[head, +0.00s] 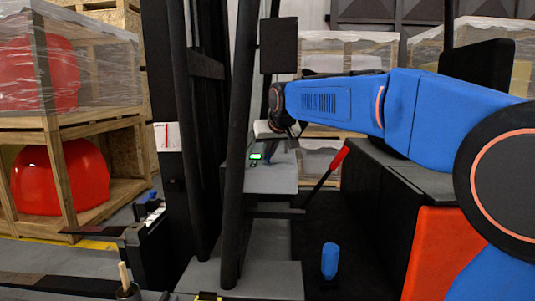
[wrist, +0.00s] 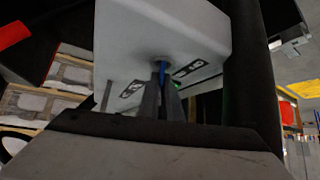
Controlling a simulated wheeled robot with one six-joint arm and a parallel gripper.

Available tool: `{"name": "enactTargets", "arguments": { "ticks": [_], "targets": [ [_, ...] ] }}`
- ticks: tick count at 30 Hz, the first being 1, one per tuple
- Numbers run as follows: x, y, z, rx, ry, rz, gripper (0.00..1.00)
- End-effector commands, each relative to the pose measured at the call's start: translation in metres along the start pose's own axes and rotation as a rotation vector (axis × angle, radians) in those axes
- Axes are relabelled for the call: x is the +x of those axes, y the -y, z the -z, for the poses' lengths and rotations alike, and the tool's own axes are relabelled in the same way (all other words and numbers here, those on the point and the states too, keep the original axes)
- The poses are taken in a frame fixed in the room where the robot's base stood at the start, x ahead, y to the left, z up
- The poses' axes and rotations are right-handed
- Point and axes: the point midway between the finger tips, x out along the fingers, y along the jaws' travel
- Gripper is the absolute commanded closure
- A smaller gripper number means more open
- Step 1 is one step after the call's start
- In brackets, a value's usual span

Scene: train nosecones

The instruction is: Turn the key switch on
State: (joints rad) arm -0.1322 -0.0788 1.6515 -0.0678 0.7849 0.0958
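The key switch carries a small blue key (wrist: 162,70), seen in the wrist view at the edge of the pale grey console box (wrist: 160,28). My gripper (wrist: 162,90) has its two dark fingers close on either side of the key and appears shut on it. In the head view my gripper (head: 268,152) is at the grey console (head: 272,181), beside a small green-lit display (head: 256,156). The key's turned position cannot be told, as the fingers hide much of it.
Dark upright posts (head: 238,150) stand just left of the console. A red-handled lever (head: 340,157) and a blue knob (head: 330,260) are to its right and below. Wooden crates with red nosecones (head: 62,178) stand at the left.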

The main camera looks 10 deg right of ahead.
Motion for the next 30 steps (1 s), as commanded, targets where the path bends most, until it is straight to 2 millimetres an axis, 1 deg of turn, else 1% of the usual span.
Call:
{"name": "enactTargets", "arguments": {
  "ticks": [1, 2, 3, 12, 16, 20, 30],
  "targets": [
    [0.000, 0.000, -0.001, 0.000, 0.002, 0.000, 0.93],
    [0.000, 0.000, -0.001, 0.000, 0.002, 0.000, 0.86],
    [0.000, 0.000, -0.001, 0.000, 0.002, 0.000, 0.77],
    [0.000, 0.000, 0.000, 0.000, 0.001, 0.000, 0.77],
    [-0.008, 0.000, 0.000, 0.000, 0.000, 0.000, 0.77],
    [-0.026, 0.000, 0.001, 0.000, -0.002, 0.001, 0.77],
    [-0.094, 0.000, 0.000, 0.000, -0.002, 0.001, 0.77]
  ]
}}
